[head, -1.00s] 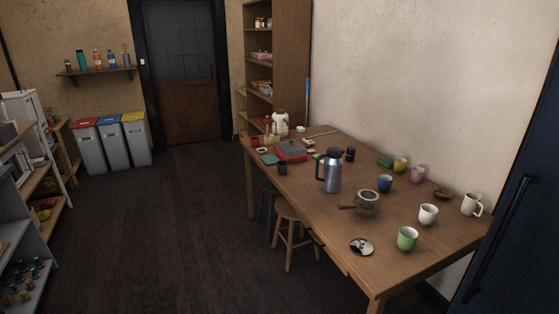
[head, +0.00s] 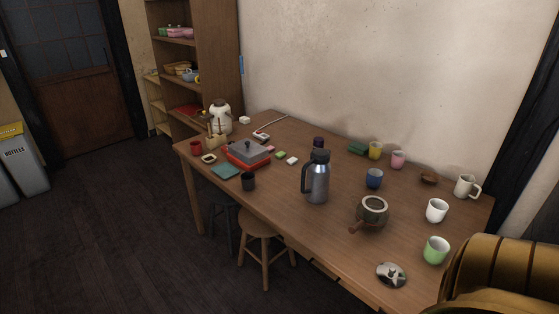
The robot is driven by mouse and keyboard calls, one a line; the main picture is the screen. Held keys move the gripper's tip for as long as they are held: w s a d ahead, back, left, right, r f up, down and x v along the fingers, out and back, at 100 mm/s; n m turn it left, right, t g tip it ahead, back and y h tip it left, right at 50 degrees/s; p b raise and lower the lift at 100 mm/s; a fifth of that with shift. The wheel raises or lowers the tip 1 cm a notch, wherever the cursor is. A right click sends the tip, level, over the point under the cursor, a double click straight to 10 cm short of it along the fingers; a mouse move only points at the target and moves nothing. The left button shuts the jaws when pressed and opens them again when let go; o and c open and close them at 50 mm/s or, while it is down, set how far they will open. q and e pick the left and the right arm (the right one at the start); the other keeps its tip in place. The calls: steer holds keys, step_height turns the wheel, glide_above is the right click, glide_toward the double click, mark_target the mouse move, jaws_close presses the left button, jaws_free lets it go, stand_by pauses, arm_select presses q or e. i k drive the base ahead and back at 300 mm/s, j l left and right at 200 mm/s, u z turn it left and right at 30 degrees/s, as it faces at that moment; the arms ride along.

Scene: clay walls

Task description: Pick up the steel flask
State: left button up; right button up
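The steel flask (head: 317,184) stands upright on the wooden table (head: 290,215), near its middle. It has a silver-grey body, a dark top and a dark handle on its left side. A small dark cup stands close behind it and is partly hidden by it. A gold-coloured part of my own arm fills the lower right corner and covers the table's near right end. Neither gripper shows in the head view.
A teapot-like pot (head: 372,212), a metal lid (head: 391,275) and a green cup (head: 436,250) stand to the flask's right. A stool (head: 264,240) is at the front edge.

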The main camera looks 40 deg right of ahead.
mark_target(319, 168)
steer(key=i+z, duration=0.2)
steer(key=i, duration=0.25)
steer(key=i+j+z, duration=0.2)
steer(key=i, duration=0.2)
steer(key=i+j+z, duration=0.2)
steer(key=i, duration=0.25)
steer(key=i+z, duration=0.25)
steer(key=z, duration=0.25)
steer(key=i+j+z, duration=0.15)
steer(key=z, duration=0.3)
steer(key=i+j+z, duration=0.25)
steer(key=z, duration=0.25)
steer(key=i+j+z, duration=0.2)
steer(key=z, duration=0.3)
steer(key=i+j+z, duration=0.1)
steer(key=j+z, duration=0.35)
